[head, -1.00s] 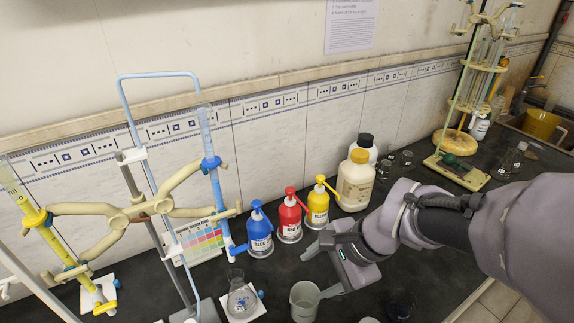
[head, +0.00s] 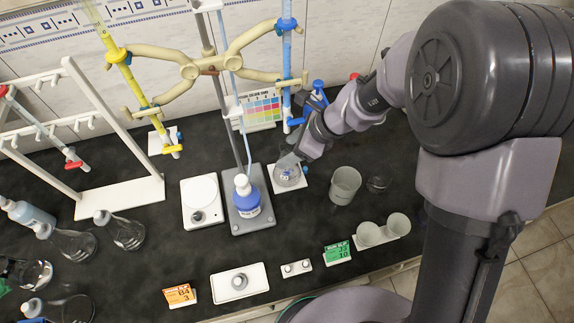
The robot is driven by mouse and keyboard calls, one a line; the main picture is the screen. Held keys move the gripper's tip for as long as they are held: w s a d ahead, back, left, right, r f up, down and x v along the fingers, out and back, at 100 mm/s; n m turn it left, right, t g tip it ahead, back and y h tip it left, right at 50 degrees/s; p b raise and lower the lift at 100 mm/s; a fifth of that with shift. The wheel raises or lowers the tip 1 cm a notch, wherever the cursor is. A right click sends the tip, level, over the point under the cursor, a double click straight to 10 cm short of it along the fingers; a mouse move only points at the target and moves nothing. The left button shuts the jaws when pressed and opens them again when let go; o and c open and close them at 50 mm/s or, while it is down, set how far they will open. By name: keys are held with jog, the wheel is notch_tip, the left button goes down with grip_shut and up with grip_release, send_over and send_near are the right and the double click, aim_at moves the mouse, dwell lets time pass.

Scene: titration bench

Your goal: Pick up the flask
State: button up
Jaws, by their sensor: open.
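A clear glass flask (head: 288,174) stands on a white tile (head: 303,184) under the blue-filled burette (head: 286,45). My gripper (head: 295,156) is open at the flask's upper part, coming from the upper right. The gripper and its wrist hide the flask's neck, so I cannot tell whether the fingers are around it or touching it. Several other clear flasks, one of them (head: 122,231), are at the left of the bench.
A white stirrer plate (head: 203,201) sits further left. The burette clamp (head: 240,55) spans above.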

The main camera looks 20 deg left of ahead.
jog(key=shift+a+f+b, duration=0.35)
jog(key=shift+a+f, duration=0.15)
jog(key=shift+f, duration=0.05)
jog(key=shift+d, duration=0.1)
jog(key=shift+r, duration=0.1)
jog(key=shift+c, duration=0.4)
grip_shut()
dwell(0.5)
